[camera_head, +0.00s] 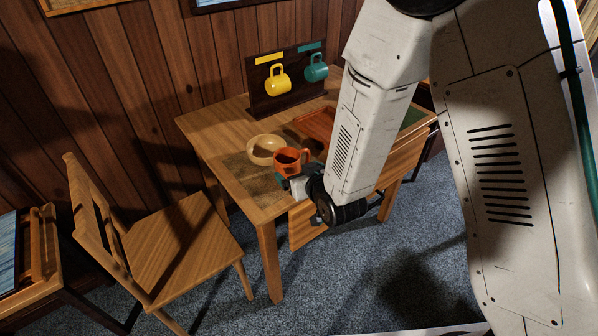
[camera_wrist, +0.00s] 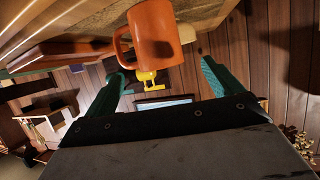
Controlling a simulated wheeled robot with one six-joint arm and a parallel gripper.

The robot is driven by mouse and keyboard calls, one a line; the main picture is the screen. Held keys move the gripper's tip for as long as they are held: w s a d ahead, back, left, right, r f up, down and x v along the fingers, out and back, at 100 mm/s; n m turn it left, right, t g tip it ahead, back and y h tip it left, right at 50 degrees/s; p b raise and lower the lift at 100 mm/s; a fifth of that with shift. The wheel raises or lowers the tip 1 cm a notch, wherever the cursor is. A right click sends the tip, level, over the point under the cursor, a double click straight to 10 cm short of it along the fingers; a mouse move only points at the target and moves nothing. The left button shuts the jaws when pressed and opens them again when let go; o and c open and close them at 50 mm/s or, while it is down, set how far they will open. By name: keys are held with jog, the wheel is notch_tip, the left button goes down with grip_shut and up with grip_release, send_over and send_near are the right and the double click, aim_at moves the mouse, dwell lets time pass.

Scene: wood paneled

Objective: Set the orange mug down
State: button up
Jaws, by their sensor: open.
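The orange mug (camera_head: 287,162) stands upright on the wooden table (camera_head: 220,128), close to the pale bowl (camera_head: 264,150). In the wrist view, which is upside down, the mug (camera_wrist: 153,33) is ahead of my gripper (camera_wrist: 163,72), with its handle to the left. The teal fingers are spread wide apart and hold nothing. In the head view my gripper (camera_head: 284,182) is just in front of the mug, at the table's near edge; my arm partly hides it. I cannot tell the exact gap between fingers and mug.
A dark rack (camera_head: 286,82) at the back of the table holds a yellow mug (camera_head: 278,81) and a teal mug (camera_head: 316,68). A reddish tray (camera_head: 316,122) lies right of the bowl. A wooden chair (camera_head: 183,240) stands at the left. The table's left part is clear.

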jog(key=s+d+r+m+g+h, duration=0.1)
jog(key=s+d+r+g+h, duration=0.15)
jog(key=s+d+r, duration=0.4)
jog(key=s+d+r+m+g+h, duration=0.1)
jog(key=s+d+r+g+h, duration=0.15)
jog(key=d+r, duration=0.65)
jog(key=s+d+r+g, duration=0.2)
jog(key=s+r, duration=0.1)
jog(key=s, duration=0.4)
jog(key=s+d+r+m+g, duration=0.1)
jog(key=s+d+r+g, duration=0.1)
jog(key=s, duration=0.6)
jog(key=s+d+r+m+g, duration=0.1)
jog(key=s+d+r+g, duration=0.1)
jog(key=s, duration=0.6)
jog(key=shift+d+r, duration=0.85)
jog(key=shift+d, duration=0.4)
